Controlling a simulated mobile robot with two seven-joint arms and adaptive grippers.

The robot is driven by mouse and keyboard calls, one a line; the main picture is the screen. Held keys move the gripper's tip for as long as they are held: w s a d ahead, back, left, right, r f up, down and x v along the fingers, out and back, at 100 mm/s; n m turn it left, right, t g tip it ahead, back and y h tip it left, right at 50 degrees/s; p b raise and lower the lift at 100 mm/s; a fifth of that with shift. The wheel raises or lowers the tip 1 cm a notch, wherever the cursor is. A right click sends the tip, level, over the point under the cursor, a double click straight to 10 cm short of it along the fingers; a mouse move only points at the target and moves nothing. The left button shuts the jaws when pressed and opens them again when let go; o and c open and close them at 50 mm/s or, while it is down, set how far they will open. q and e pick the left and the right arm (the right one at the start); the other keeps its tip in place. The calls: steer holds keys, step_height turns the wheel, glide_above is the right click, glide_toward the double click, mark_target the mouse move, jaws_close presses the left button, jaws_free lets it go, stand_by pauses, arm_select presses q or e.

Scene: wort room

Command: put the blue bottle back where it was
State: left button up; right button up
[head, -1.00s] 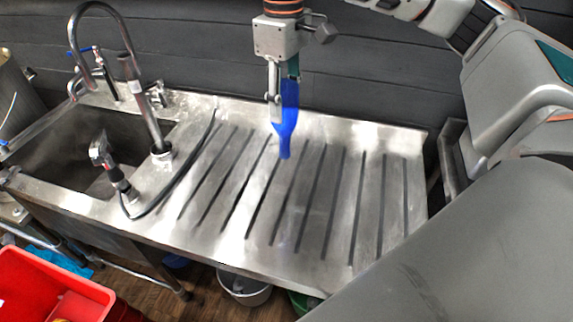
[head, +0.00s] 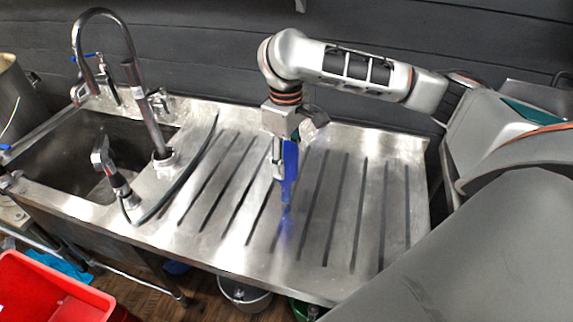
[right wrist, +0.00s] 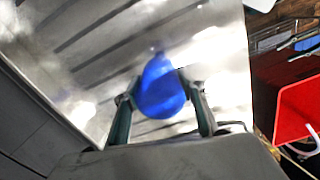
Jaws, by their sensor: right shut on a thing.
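The blue bottle (head: 290,162) is in my right gripper (head: 281,172), neck pointing down, above the grooved steel drainboard (head: 340,245). A blue reflection shows on the steel just below the neck; I cannot tell whether the tip touches the board. In the right wrist view the bottle (right wrist: 160,88) sits between the two fingers of the right gripper (right wrist: 160,92), which are closed on its sides.
A sink (head: 85,150) with a tall faucet (head: 105,50) and a black spray hose (head: 190,180) lies left of the drainboard. A red bin (head: 45,290) stands on the floor at the lower left. The drainboard around the bottle is clear.

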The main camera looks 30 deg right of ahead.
steer(key=shift+f, duration=1.1)
steer(key=o, duration=1.1)
steer(key=shift+c, duration=0.2)
